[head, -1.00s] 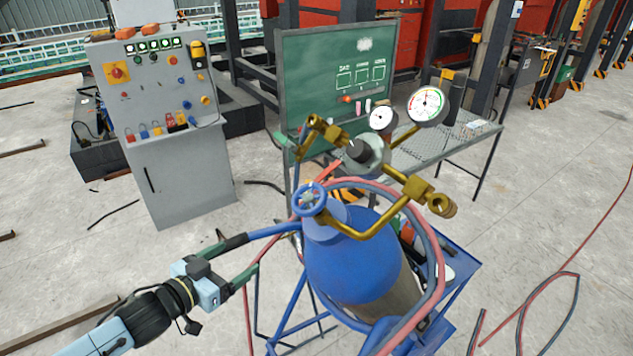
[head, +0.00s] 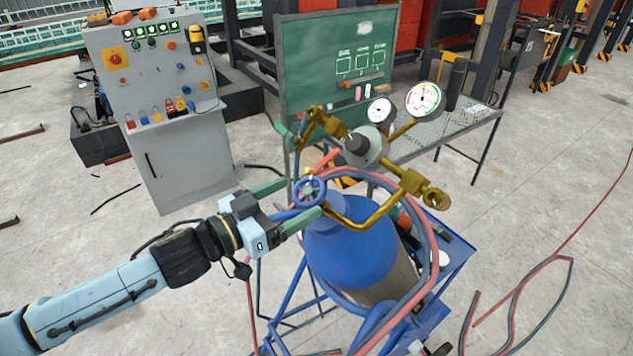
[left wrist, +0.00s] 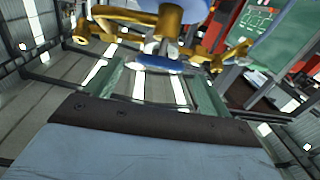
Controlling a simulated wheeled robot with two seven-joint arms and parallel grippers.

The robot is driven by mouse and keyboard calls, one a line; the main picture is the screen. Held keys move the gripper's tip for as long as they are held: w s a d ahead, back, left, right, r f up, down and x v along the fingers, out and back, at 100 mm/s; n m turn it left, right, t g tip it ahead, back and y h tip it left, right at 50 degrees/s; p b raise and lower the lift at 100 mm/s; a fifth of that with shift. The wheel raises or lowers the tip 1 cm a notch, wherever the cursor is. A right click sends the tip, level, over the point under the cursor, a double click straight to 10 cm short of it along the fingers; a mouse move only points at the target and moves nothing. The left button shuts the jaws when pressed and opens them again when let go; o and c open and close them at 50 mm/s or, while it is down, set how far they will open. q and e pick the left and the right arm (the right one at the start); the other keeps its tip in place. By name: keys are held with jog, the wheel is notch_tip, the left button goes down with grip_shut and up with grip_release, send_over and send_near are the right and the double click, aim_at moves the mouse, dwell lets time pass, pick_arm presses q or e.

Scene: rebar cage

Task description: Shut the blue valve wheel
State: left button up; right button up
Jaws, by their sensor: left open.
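The blue valve wheel (head: 309,191) sits on top of the blue gas cylinder (head: 350,250), beside the brass regulator pipework (head: 370,220). My left gripper (head: 303,199) is open, with its green fingers reaching to either side of the wheel in the head view. In the left wrist view the wheel (left wrist: 155,64) shows nearly edge-on just past and between the two open fingertips (left wrist: 160,76). I cannot tell whether the fingers touch it. My right gripper is not in view.
Two pressure gauges (head: 424,99) and a regulator stand right of the wheel. Red and dark hoses (head: 433,265) loop around the cylinder on its blue cart (head: 455,262). A grey control cabinet (head: 183,150) is at the left, and a green board (head: 335,65) behind.

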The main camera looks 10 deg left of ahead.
aim_at(306, 192)
pick_arm(q)
jog(key=x, duration=0.6)
jog(key=shift+w+d+p, duration=0.1)
jog(key=shift+w+p, duration=0.05)
jog(key=shift+p, duration=0.25)
jog(key=c, duration=1)
